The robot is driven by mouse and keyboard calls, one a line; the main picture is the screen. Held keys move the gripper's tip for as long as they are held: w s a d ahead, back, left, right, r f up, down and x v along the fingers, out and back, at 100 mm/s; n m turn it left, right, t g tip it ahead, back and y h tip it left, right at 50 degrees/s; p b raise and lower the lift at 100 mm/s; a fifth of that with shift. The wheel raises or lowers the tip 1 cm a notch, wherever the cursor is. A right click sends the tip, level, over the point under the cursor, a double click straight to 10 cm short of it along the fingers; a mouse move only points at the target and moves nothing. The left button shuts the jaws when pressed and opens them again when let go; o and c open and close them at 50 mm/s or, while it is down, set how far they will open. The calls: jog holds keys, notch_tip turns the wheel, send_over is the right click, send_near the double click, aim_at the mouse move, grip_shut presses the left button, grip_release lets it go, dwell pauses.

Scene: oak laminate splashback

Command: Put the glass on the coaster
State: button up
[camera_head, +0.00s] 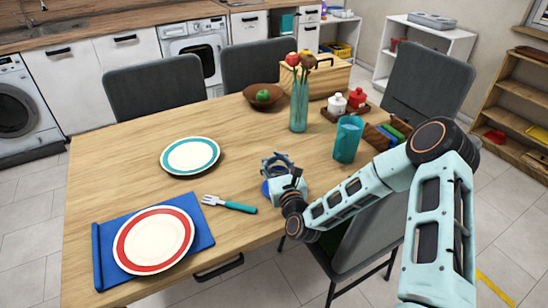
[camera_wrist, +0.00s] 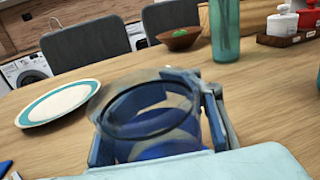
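The clear glass (camera_wrist: 150,112) stands between the two fingers of my gripper (camera_wrist: 158,125) in the wrist view, its dark round rim facing the camera. The fingers appear closed on its sides. In the head view my gripper (camera_head: 277,166) is low over the table, and the glass is hard to make out among the fingers. A blue round coaster (camera_head: 266,189) shows partly under my gripper; the rest of it is hidden. Blue also shows through the glass in the wrist view. I cannot tell whether the glass touches the coaster.
A teal cup (camera_head: 347,140) and a vase with flowers (camera_head: 299,105) stand behind and to the right. A teal-rimmed plate (camera_head: 190,155), a fork (camera_head: 230,204) and a red-rimmed plate (camera_head: 153,240) on a blue mat (camera_head: 104,262) lie left. A wooden bowl (camera_head: 262,97) stands farther back.

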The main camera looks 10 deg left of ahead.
jog(key=o, duration=0.5)
jog(key=shift+o, duration=0.2)
jog(key=shift+r, duration=0.1)
jog(key=shift+r+p, duration=0.15)
jog(key=shift+p, duration=0.15)
jog(key=v, duration=1.2)
jog(key=shift+b, duration=0.35)
